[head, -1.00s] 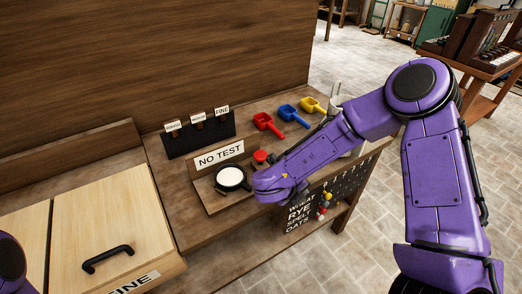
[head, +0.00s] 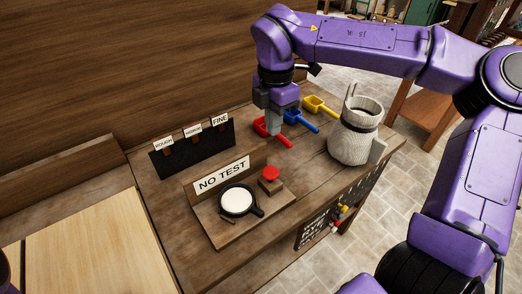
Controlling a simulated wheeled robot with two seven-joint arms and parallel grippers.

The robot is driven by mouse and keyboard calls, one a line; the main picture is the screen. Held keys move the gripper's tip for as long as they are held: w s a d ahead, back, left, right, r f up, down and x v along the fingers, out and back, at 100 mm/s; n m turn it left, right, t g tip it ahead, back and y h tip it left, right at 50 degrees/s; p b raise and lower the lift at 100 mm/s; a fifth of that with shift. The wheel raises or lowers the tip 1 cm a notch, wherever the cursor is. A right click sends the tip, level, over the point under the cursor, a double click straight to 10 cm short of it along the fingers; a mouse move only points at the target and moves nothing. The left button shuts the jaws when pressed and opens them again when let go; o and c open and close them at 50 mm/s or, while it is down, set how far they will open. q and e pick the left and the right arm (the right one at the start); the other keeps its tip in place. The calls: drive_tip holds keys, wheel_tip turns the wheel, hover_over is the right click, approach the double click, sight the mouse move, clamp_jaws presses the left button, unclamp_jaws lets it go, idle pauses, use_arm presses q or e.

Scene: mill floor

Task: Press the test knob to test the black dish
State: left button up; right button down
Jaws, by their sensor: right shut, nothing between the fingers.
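The black dish (head: 257,211) with a short handle holds something white and sits on a wooden test stand (head: 225,236). A sign reading NO TEST (head: 221,175) stands behind it. The red test knob (head: 270,172) sits on a small wooden block just right of the dish. My right gripper (head: 274,131) is shut and points down behind the knob, over or beside the red scoop (head: 262,128); whether it touches the scoop I cannot tell. Nothing of mine touches the knob or dish. My left gripper is out of view.
A blue scoop (head: 293,117) and a yellow scoop (head: 318,104) lie at the back right. A pale jug-like container (head: 350,140) stands on the right. A black rack (head: 195,148) with ROUGH, MEDIUM and FINE labels stands behind the sign. A chalkboard hangs on the bench front.

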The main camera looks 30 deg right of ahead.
sight(272, 172)
wheel_tip(272, 172, down, 14)
drive_tip(key=shift+s+r+p, duration=0.1)
drive_tip(key=shift+r+p, duration=0.1)
drive_tip(key=shift+p, duration=0.85)
drive_tip(key=shift+f, duration=0.1)
